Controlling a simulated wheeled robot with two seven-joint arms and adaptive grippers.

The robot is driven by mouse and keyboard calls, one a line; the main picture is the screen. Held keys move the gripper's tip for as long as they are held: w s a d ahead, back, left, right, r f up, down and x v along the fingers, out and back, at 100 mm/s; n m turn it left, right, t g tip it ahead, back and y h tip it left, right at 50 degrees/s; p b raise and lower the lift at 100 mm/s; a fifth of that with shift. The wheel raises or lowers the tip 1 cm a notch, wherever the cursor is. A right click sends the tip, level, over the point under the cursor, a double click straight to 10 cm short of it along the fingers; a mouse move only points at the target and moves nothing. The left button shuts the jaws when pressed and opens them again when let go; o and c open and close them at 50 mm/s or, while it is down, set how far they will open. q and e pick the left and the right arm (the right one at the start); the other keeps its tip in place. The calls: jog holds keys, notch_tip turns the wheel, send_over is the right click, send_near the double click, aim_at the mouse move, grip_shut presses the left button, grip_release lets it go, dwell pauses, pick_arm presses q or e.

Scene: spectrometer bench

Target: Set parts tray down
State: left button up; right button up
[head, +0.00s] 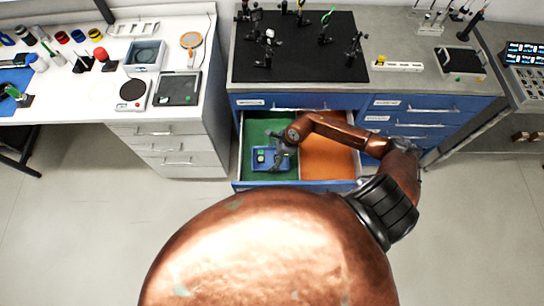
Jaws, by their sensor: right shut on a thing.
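The parts tray (263,163) is a small blue tray in the left, green-lined part of an open drawer (251,184). A few small dark and light items show in it. My right gripper (281,157) reaches down into the drawer and is shut on the tray's right side. The tray looks level, and I cannot tell whether it touches the drawer floor. The fingers are small and partly hidden by the wrist. My left gripper is not in view.
The drawer's right part (325,163) is orange-lined and looks empty. The workbench (400,82) above holds a black optical board (290,70). A white bench (90,95) with several tools stands at the left. The floor in front is clear.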

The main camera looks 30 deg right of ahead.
jog(key=o, duration=1.2)
jog(key=v, duration=1.2)
jog(key=shift+r, duration=0.1)
